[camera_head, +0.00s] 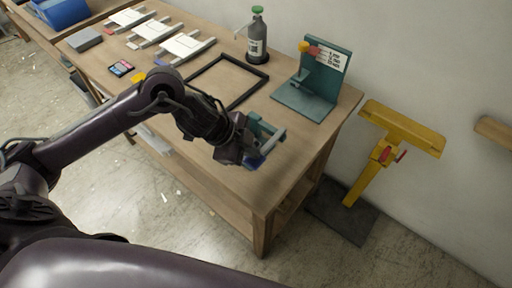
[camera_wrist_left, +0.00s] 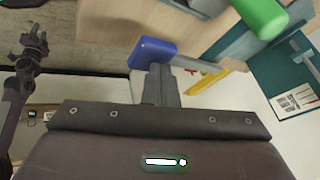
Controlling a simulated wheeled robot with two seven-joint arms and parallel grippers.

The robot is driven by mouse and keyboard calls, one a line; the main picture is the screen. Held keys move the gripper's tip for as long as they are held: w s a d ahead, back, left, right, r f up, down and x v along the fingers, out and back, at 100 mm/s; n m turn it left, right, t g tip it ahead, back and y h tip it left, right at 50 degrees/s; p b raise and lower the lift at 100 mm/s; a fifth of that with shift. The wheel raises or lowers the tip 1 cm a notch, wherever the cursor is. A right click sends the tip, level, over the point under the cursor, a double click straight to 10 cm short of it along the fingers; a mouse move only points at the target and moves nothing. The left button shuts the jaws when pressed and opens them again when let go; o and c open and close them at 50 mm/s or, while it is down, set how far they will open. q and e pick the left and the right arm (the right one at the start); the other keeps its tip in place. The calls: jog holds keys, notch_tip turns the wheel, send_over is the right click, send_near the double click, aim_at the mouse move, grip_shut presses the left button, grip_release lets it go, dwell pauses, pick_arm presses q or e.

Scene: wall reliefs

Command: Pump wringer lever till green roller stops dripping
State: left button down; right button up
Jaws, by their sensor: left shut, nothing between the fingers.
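My left gripper (camera_head: 248,152) is over the front right corner of the wooden workbench, its closed fingers (camera_wrist_left: 161,84) empty. A teal device (camera_head: 265,130) stands there, partly hidden behind the gripper. In the left wrist view a blue block-like handle (camera_wrist_left: 150,51) lies just beyond the fingertips; I cannot tell whether they touch. Blue also shows by the gripper in the head view (camera_head: 256,161). A green cylinder (camera_wrist_left: 262,14), seemingly the roller, is at the top of the wrist view, partly cut off. No drips can be made out.
The workbench (camera_head: 205,150) carries a black frame (camera_head: 226,82), a grey bottle with a green cap (camera_head: 257,38), a teal stand with a label (camera_head: 310,85) and several white racks. A yellow stand (camera_head: 388,150) is on the floor to the right, by the wall.

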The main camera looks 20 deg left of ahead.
pick_arm(q)
jog(key=shift+s+f+b, duration=0.15)
jog(key=shift+f+b, duration=0.2)
jog(key=shift+f, duration=0.2)
dwell(0.4)
jog(key=shift+r, duration=0.1)
dwell(0.4)
jog(key=shift+w+d+r+p, duration=0.1)
jog(key=shift+w+r+p, duration=0.15)
jog(key=shift+r+p, duration=0.7)
jog(key=shift+w+d+r+p, duration=0.1)
jog(key=shift+w+r+p, duration=0.1)
jog(key=shift+r+p, duration=0.75)
jog(key=shift+w+r+p, duration=0.25)
jog(key=shift+r+p, duration=0.55)
jog(key=shift+p, duration=0.25)
jog(key=r+p, duration=0.2)
jog(key=w+r+p, duration=0.1)
jog(key=r+p, duration=0.2)
jog(key=shift+w+d, duration=0.15)
jog(key=shift+d, duration=0.05)
jog(key=shift+d+f, duration=0.1)
jog(key=shift+d, duration=0.05)
